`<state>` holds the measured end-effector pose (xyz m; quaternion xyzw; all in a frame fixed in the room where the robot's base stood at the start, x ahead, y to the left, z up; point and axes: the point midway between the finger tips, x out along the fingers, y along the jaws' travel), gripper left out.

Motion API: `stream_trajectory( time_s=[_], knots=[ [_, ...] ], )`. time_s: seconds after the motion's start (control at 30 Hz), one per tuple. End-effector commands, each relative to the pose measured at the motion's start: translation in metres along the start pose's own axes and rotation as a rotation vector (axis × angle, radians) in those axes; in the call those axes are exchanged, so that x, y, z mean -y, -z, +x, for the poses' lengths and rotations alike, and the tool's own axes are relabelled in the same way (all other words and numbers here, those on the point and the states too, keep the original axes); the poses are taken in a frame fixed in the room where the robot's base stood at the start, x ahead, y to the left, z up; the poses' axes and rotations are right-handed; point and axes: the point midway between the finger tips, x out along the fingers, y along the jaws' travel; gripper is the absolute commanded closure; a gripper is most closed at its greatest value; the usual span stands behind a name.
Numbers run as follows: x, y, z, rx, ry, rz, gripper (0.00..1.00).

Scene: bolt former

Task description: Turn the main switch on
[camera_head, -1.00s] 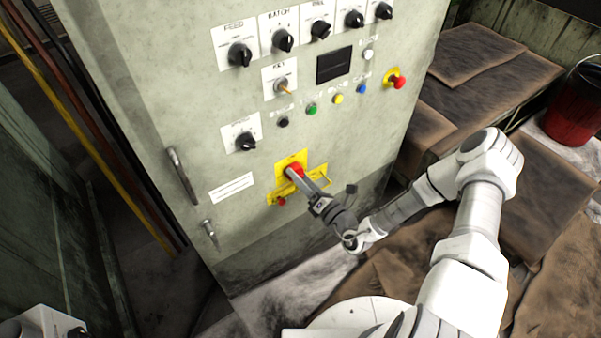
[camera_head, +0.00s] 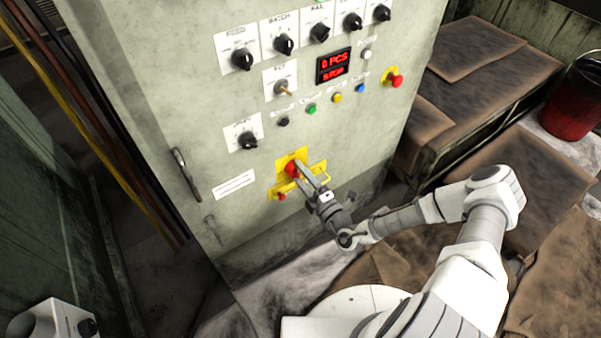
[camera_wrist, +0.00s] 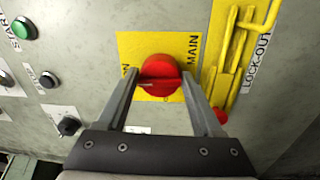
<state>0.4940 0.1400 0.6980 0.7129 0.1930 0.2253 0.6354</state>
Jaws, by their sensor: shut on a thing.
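The main switch is a red rotary knob (camera_wrist: 160,78) on a yellow plate (camera_wrist: 128,46) marked MAIN, low on the cabinet front. It also shows in the head view (camera_head: 291,168), partly covered by my gripper. My gripper (camera_wrist: 164,84) has one finger on each side of the red knob and is shut on it. A small display (camera_head: 333,65) on the cabinet is lit and reads "0 PCS" and "STOP" in red.
A yellow lock-out bar (camera_wrist: 232,55) and a small red part (camera_wrist: 221,115) sit beside the switch. Black selector knobs (camera_head: 284,44), coloured buttons and a red emergency button (camera_head: 396,81) are higher on the cabinet (camera_head: 150,70). A door handle (camera_head: 186,174) stands out at left.

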Motion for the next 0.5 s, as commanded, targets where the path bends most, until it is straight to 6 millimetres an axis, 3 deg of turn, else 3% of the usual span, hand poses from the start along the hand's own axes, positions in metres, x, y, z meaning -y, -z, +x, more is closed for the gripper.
stream_trajectory(
  time_s=[0.5],
  knots=[
    [0.0036,-0.0001,-0.0013,0.007,0.007,0.082,0.88]
  ],
)
